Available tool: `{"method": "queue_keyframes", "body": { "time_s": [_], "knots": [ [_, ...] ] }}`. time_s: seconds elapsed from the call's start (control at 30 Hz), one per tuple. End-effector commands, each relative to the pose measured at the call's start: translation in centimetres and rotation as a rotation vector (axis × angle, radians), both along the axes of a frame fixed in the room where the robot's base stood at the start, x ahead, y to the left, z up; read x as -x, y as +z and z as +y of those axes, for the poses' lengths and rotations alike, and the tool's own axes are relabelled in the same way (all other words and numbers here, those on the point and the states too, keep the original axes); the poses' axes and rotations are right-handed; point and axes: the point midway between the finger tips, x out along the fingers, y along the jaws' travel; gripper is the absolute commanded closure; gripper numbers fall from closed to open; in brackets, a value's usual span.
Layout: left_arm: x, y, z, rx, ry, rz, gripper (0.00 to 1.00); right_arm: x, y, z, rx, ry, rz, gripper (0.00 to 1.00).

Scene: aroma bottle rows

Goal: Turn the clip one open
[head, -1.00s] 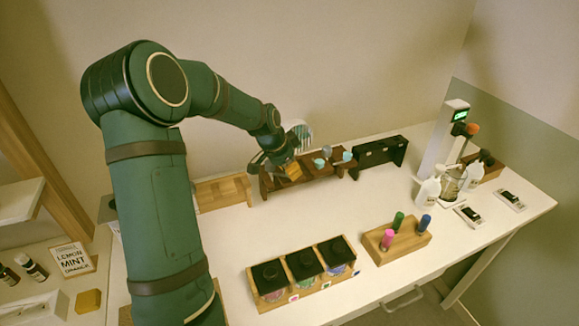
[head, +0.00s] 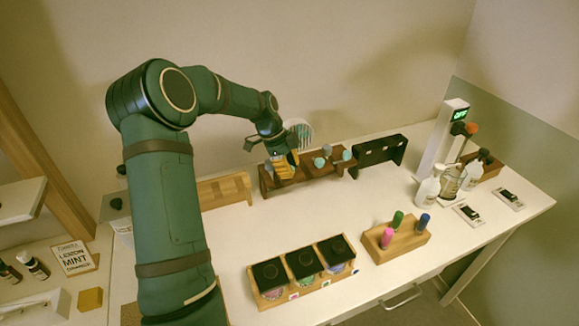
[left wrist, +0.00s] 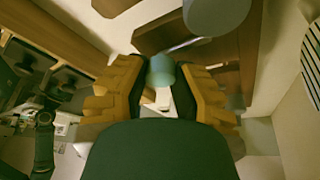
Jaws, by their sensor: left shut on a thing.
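A brown wooden rack (head: 308,180) stands at the back of the table. Small grey-blue clip knobs (head: 319,162) stick up from it. My left gripper (head: 285,165), with yellow fingers, is at the rack's left end. In the left wrist view the left gripper (left wrist: 160,88) is shut on a rounded grey-teal knob (left wrist: 161,69), which I take to be clip one. In the head view the fingers hide that knob. Another grey knob (left wrist: 216,12) shows above it in the wrist view. How far the held clip is turned cannot be told. My right gripper is not in view.
A black stand (head: 380,151) is right of the rack, and a light wooden holder (head: 224,190) is left. A wooden box (head: 305,288) with black-lidded jars and a block (head: 400,244) with coloured vials stand in front. The table middle is clear.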

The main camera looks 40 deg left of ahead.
Motion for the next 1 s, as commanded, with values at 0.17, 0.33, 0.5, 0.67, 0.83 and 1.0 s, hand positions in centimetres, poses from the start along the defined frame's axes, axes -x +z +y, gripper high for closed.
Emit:
{"method": "queue_keyframes", "body": {
  "time_s": [0.17, 0.33, 0.5, 0.67, 0.83, 1.0],
  "knots": [
    [0.13, -0.26, -0.14, 0.004, -0.075, 0.007, 1.00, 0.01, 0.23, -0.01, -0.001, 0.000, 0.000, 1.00],
    [0.14, -0.30, -0.13, 0.004, -0.112, 0.007, 1.00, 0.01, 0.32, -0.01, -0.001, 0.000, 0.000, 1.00],
    [0.15, -0.33, -0.14, 0.004, -0.122, 0.007, 1.00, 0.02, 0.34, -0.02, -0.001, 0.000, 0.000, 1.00],
    [0.16, -0.34, -0.15, 0.004, -0.123, 0.008, 1.00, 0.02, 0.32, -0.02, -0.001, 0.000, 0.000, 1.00],
    [0.17, -0.33, -0.16, 0.004, -0.123, 0.008, 0.65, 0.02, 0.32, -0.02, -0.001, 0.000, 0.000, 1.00],
    [0.11, -0.23, -0.10, 0.002, -0.122, 0.005, 0.58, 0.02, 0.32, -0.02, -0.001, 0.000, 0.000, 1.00]
  ]
}}
